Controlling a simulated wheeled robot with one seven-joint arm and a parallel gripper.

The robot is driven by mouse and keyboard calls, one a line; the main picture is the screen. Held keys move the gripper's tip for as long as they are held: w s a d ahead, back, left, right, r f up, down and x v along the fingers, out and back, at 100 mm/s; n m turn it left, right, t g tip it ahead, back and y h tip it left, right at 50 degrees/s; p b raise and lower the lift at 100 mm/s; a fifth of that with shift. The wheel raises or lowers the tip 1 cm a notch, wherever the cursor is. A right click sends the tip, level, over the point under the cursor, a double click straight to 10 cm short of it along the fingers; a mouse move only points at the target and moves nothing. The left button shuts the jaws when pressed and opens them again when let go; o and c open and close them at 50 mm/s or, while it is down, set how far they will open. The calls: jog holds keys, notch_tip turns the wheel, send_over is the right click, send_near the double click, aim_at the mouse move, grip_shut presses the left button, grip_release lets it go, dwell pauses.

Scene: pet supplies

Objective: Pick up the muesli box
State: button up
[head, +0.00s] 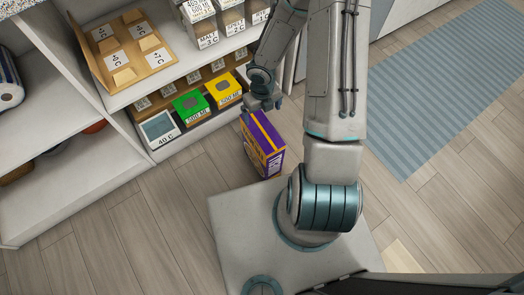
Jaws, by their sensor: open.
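A purple and yellow box (264,146), which looks like the muesli box, is in the middle of the head view, between the shelf unit and my base. Its printed side faces me, but I cannot read the lettering clearly. My gripper (262,104) is open at the top end of the box, very close to it. The fingertips are small and dark here, and I cannot tell if they touch the box or sit around its edge. I also cannot tell whether the box rests on the floor.
A white shelf unit (125,124) stands at the left and back. Its lower shelf holds a green box (190,106), a yellow box (223,90) and a grey-white box (159,130). A blue striped mat (450,90) lies at the right. Wooden floor (130,235) is clear at lower left.

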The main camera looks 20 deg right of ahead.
aim_at(262, 128)
notch_tip(262, 128, down, 9)
jog(key=b, duration=0.5)
jog(key=shift+a, duration=0.1)
jog(key=f+b, duration=0.5)
jog(key=shift+s+f, duration=0.15)
jog(key=shift+s, duration=0.15)
jog(key=c, duration=1.9)
